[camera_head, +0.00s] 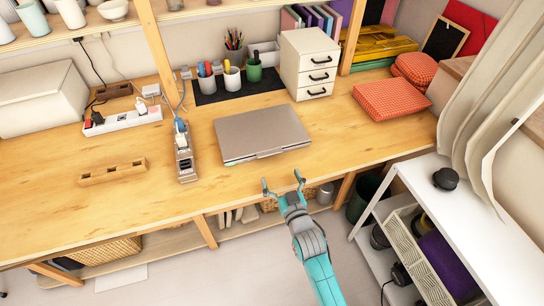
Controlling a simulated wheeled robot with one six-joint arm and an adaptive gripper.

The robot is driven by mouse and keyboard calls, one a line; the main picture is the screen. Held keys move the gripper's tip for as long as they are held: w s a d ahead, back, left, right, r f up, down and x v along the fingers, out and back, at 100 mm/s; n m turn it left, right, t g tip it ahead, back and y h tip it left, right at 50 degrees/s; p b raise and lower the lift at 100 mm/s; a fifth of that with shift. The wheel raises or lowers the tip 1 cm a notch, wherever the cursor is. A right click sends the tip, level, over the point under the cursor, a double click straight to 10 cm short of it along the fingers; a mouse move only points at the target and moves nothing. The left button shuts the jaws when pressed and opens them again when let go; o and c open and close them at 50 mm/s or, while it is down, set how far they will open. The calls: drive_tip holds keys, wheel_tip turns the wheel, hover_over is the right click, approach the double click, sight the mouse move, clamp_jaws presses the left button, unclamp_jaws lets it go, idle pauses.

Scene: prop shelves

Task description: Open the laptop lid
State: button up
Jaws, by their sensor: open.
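A closed grey laptop (262,133) lies flat on the wooden desk (330,137), slightly turned, with its lid down. Its near edge faces my arm. My gripper (283,182) is at the front edge of the desk, just below and in front of the laptop in the picture. Its two fingers are spread apart with nothing between them. The fingers look apart from the laptop; their exact height above the desk edge is hard to tell.
Red patterned boxes (391,98) sit to the right. A white shelf (450,212) stands at the right. Desk beside the laptop's right edge is clear.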

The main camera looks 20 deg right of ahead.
sight(272, 163)
drive_tip(key=w, duration=0.8)
drive_tip(key=shift+w, duration=0.2)
